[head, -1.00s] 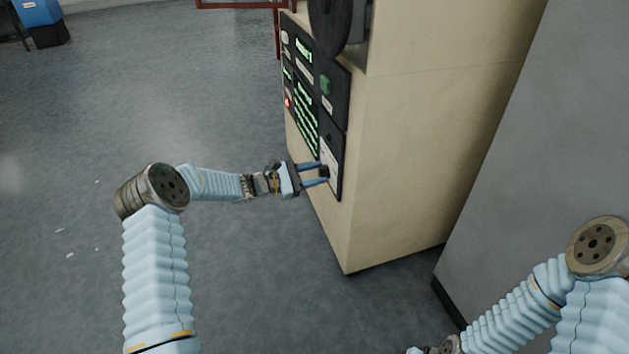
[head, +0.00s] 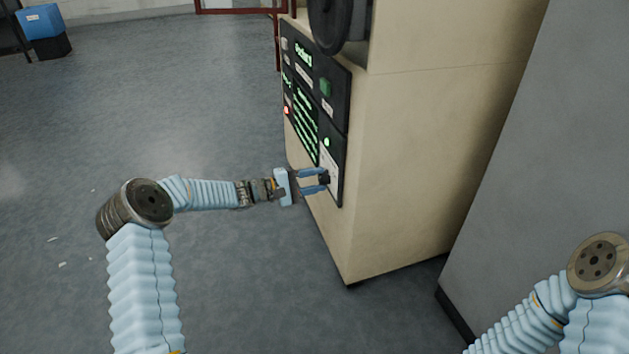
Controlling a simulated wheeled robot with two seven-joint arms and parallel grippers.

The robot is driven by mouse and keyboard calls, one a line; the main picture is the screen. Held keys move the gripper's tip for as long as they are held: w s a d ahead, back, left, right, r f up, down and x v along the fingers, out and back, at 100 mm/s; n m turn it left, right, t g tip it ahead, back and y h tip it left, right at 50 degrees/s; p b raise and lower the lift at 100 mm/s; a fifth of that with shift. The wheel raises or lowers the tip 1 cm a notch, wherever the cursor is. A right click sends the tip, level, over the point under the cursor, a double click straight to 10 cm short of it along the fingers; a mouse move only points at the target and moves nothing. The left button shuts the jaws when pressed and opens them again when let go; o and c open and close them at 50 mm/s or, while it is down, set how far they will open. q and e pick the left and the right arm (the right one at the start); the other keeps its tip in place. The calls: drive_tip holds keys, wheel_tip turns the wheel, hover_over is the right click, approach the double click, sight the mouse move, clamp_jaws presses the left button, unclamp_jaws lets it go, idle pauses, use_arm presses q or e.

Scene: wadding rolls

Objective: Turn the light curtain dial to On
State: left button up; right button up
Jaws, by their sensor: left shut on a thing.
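The light curtain dial (head: 325,177) is a small dark knob on a white-labelled plate at the bottom of the black control panel (head: 333,155). The panel is on the narrow face of a beige machine cabinet. A green lamp (head: 327,142) glows just above the dial's plate. My left gripper (head: 321,180) reaches in from the left and is shut on the dial, its blue fingers on either side of it. The dial's pointer and lettering are too small to read. My right gripper is out of the frame; only my right arm shows at lower right.
The beige cabinet (head: 430,150) stands beside a grey wall-like surface (head: 540,180) on the right. A green button (head: 325,88), a red lamp (head: 286,110) and green-text displays are higher on the panel.

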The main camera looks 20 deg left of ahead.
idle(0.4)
use_arm(q)
drive_tip(key=o, duration=1)
drive_tip(key=p+v, duration=0.2)
drive_tip(key=v, duration=1.2)
drive_tip(key=shift+d, duration=0.1)
